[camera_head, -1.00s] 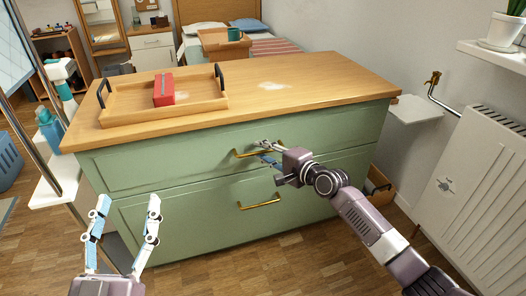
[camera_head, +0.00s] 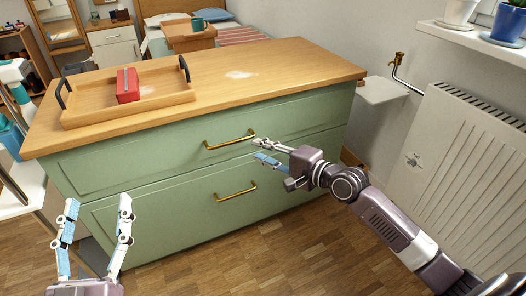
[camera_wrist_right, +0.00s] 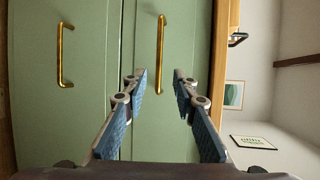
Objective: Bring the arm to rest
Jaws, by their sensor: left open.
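My right gripper (camera_head: 257,151) is open and empty in front of the green dresser (camera_head: 130,200), just right of the upper drawer's brass handle (camera_head: 230,141). In the right wrist view, its two fingers (camera_wrist_right: 160,76) stand apart, with the upper handle (camera_wrist_right: 161,50) beyond them and not between them. The lower brass handle (camera_head: 236,192) is below and shows at the left of the wrist view (camera_wrist_right: 60,55). Both drawers look shut. My left gripper (camera_head: 97,203) is open and empty, pointing up before the dresser's left part.
A wooden tray (camera_head: 85,118) with a red box (camera_head: 127,85) stands on the dresser top. A white radiator (camera_head: 455,160) is at the right, with a small white shelf (camera_head: 383,90) beside the dresser. Wooden floor (camera_head: 230,265) lies clear in front.

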